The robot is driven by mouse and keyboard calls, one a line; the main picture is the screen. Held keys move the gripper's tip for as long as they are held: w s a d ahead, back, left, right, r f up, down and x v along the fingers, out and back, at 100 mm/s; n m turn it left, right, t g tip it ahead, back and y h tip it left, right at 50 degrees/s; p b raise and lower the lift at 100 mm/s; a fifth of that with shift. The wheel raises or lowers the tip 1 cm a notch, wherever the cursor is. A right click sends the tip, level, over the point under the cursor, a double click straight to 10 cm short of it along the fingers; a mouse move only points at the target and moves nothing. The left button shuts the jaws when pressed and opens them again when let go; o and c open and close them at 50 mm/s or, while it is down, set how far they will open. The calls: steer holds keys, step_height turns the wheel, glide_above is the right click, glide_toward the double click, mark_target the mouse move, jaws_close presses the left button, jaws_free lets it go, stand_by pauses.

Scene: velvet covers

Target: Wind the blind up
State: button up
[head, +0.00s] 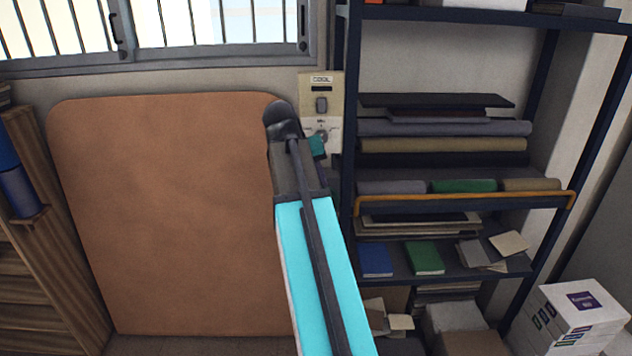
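A window (210,45) with a grey frame and dark bars runs along the top left; its upper part is cut off and I see no blind in it. A cream wall panel (335,82) labelled "COOL" carries a dark display and a grey switch (321,104). Just below it is a white plate with a round grey knob (322,135). My cyan arm reaches up towards this plate and hides its lower left part. A teal piece at my arm's far end, apparently my gripper (316,147), shows just below the knob. Its fingers are hidden, and I cannot tell whether it touches the knob.
A large brown board (170,210) stands against the wall on the left. A dark blue shelf rack (347,220) with rolls, books and an orange bar (465,201) stands close on the right. White boxes (575,315) stand at the lower right. A wooden shelf (40,235) is far left.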

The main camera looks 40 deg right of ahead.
steer(key=shift+p+v, duration=1.05)
steer(key=shift+v, duration=1.25)
steer(key=a+f+n+g+y+b, duration=0.1)
steer(key=a+f+b, duration=0.35)
steer(key=f, duration=0.95)
steer(key=a+f+n+g+y+b, duration=0.15)
steer(key=a+f, duration=0.55)
steer(key=f, duration=0.7)
steer(key=a+f+n+g+b, duration=0.15)
steer(key=a+f, duration=0.45)
steer(key=f, duration=0.8)
steer(key=s+a+f+n+g+y+b, duration=0.1)
steer(key=s+a+f+b, duration=0.1)
steer(key=s+a+f, duration=0.4)
steer(key=s+a+f+n+g+y+b, duration=0.1)
steer(key=s+a+f, duration=0.5)
steer(key=s+f, duration=0.6)
steer(key=s+a+f+n+g+y+b, duration=0.1)
steer(key=s+a+f+b, duration=0.2)
steer(key=f, duration=1.5)
steer(key=s+a, duration=0.3)
steer(key=s, duration=0.3)
steer(key=shift+s+a+f, duration=0.15)
steer(key=shift+s+a, duration=0.1)
steer(key=shift+a, duration=0.05)
